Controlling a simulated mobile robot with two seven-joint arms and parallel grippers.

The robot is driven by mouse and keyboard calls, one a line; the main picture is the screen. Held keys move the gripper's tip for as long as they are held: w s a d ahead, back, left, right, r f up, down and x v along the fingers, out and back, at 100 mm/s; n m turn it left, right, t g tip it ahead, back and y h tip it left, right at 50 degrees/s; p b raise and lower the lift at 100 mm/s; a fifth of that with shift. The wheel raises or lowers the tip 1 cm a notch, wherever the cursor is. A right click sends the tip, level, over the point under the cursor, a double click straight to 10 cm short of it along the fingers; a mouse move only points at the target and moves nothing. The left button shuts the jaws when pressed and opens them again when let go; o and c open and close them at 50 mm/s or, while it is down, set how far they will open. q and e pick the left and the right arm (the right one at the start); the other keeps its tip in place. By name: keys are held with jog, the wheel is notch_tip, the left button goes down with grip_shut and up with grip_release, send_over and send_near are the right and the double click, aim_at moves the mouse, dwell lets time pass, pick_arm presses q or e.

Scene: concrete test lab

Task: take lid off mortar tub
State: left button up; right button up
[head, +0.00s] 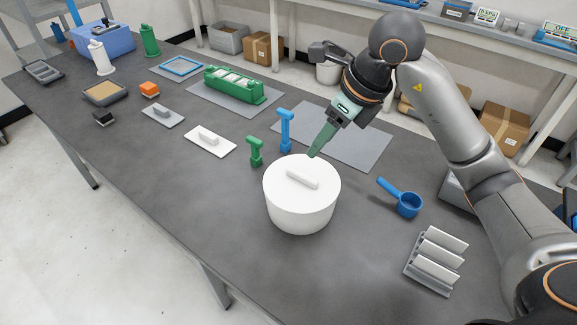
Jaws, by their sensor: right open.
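The mortar tub (299,213) is a white round tub standing near the middle of the table. Its white lid (283,169) lies flat on top, with a raised bar handle (302,179) across the middle. My right gripper (314,152) has green fingers and points down, just behind and above the far rim of the lid. It is open and holds nothing; the fingers overlap in this view. I cannot tell how far its tips are from the lid. My left gripper is not in view.
A blue scoop (408,205) and a grey rack with white plates (436,259) lie right of the tub. Green (255,152) and blue (286,130) upright T-shaped pieces stand behind it. Grey mats (365,150) lie beyond.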

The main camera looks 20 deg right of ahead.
aim_at(303, 174)
jog(key=x, duration=0.8)
jog(key=p+x, duration=0.1)
jog(key=x, duration=0.3)
jog(key=shift+s+d+f, duration=0.25)
jog(key=shift+d, duration=0.1)
grip_shut()
